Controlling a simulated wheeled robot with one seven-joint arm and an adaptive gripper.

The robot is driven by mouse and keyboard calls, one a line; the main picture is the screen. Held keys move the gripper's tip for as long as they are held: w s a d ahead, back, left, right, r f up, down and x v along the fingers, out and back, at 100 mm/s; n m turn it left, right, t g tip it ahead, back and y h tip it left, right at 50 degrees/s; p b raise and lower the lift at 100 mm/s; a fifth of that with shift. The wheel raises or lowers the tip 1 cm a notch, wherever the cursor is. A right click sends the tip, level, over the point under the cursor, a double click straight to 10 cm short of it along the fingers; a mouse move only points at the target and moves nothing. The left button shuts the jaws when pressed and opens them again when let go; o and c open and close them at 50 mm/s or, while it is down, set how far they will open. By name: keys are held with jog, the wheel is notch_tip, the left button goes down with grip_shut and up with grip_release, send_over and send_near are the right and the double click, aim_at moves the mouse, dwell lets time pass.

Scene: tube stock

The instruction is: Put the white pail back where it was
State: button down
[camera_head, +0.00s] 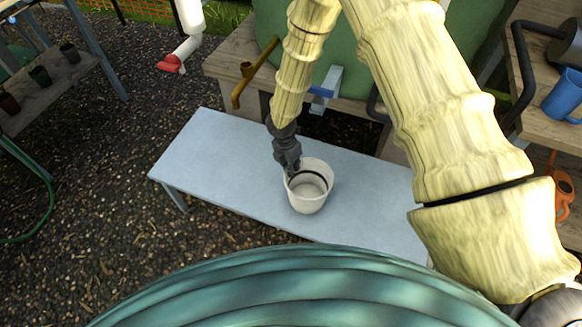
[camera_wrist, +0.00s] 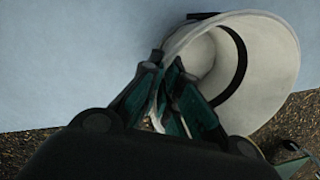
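The white pail (camera_head: 309,198) is upright at the front middle of the pale blue bench (camera_head: 215,150) in the head view. I cannot tell whether its base touches the bench top. In the wrist view the pail (camera_wrist: 267,70) shows its open mouth and a dark handle band (camera_wrist: 238,65). My gripper (camera_head: 290,168) comes down at the pail's back left rim. In the wrist view my gripper's fingers (camera_wrist: 168,68) come together on the rim, one on each side of the wall. The gripped bit of rim is partly hidden by the fingers.
A large green tank (camera_head: 350,65) stands behind the bench, with a blue-handled tap (camera_head: 326,90). A side table at right holds a blue mug (camera_head: 564,97). A shelf with small pots (camera_head: 40,76) stands at far left. The bench's left part is clear.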

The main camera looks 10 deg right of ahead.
jog(key=shift+f, duration=0.15)
jog(key=c, duration=1.6)
grip_release()
jog(key=shift+c, duration=0.2)
notch_tip(320, 180, up, 12)
jog(key=a, duration=0.1)
jog(key=shift+w+a+p, duration=0.15)
jog(key=shift+a+p, duration=0.1)
jog(key=shift+p, duration=0.1)
